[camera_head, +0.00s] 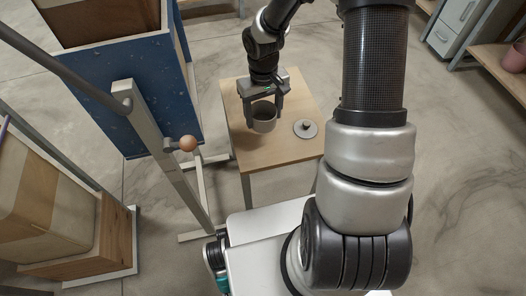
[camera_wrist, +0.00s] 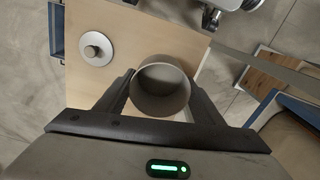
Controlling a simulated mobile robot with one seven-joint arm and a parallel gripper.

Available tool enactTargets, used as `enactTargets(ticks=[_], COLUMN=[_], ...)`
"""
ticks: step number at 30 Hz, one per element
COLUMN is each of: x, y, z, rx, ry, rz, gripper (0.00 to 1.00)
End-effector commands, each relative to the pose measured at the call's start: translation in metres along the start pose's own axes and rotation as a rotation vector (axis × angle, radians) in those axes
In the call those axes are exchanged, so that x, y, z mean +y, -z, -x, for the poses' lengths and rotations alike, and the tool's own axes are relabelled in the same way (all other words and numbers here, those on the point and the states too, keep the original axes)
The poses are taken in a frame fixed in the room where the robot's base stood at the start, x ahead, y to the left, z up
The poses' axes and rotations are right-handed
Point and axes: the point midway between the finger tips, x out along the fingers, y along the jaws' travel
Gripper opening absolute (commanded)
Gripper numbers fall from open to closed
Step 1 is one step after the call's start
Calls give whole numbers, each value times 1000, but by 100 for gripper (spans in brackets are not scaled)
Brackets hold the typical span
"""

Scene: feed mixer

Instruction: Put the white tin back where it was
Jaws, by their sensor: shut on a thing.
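The tin (camera_head: 264,117) is a round, open-topped, greyish-white pot. My gripper (camera_head: 265,119) is shut on it, with one finger on each side. In the head view it is over the wooden table (camera_head: 300,160); I cannot tell whether its base touches the top. In the wrist view the tin (camera_wrist: 161,91) sits between the two dark fingers (camera_wrist: 160,98), and its inside looks empty. A round grey lid with a knob (camera_head: 305,128) lies on the table to the right of the tin. The lid also shows in the wrist view (camera_wrist: 84,50).
A blue speckled bin (camera_head: 150,90) on a grey frame stands left of the table. A ball-ended handle (camera_head: 187,143) sticks out near the table's left edge. Shelving (camera_head: 490,70) is at upper right.

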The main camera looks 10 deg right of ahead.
Motion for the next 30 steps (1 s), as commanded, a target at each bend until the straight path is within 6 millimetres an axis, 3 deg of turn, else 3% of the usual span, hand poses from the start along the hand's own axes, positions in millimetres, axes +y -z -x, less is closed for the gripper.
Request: enactTargets(ticks=[10, 21, 30], x=[-2, -2, -1], y=[-1, -1, 0], z=[-56, -101, -104], rx=[-2, -1, 1], ry=[1, 0, -1], rz=[3, 2, 3], gripper=[36, 36, 36])
